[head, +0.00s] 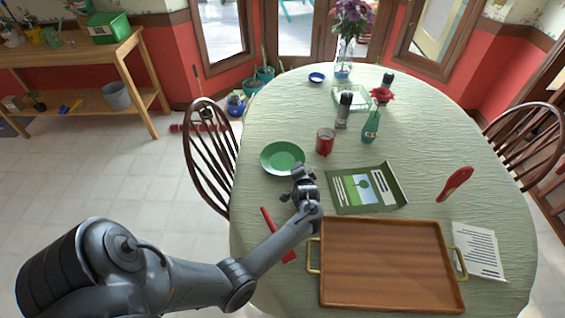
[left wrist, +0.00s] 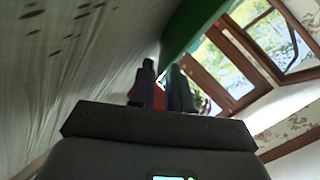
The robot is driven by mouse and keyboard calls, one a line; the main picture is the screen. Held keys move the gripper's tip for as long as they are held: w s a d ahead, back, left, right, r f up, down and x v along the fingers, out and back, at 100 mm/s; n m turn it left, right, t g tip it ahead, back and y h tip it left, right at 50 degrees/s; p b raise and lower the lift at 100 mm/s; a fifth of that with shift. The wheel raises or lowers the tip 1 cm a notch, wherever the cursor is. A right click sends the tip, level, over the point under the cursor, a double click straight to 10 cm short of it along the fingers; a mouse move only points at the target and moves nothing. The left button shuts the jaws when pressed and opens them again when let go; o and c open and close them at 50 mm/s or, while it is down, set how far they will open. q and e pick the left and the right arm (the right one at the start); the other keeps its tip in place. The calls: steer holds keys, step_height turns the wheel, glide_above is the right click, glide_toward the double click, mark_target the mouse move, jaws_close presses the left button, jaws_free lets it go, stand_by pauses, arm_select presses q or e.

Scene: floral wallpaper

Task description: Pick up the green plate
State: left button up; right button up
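The green plate (head: 282,157) is at the left part of the table, face up. My left gripper (head: 300,177) is at its near right rim. In the left wrist view the plate (left wrist: 193,28) shows at a steep angle as a green band running down to the fingertips. The fingers of my left gripper (left wrist: 163,75) are close together, with a narrow gap, and the plate's rim appears to be between their tips. The exact contact is partly hidden by the fingers. My right gripper is in neither view.
A red cup (head: 325,141) stands right of the plate. A green-bordered leaflet (head: 335,190) lies right of the gripper, and a wooden tray (head: 390,265) lies nearer. A red pen-like stick (head: 268,222) lies beside my left forearm. A chair (head: 208,150) stands at the table's left edge.

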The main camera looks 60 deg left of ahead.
arm_select(q)
steer(key=shift+c, duration=0.3)
jaws_close()
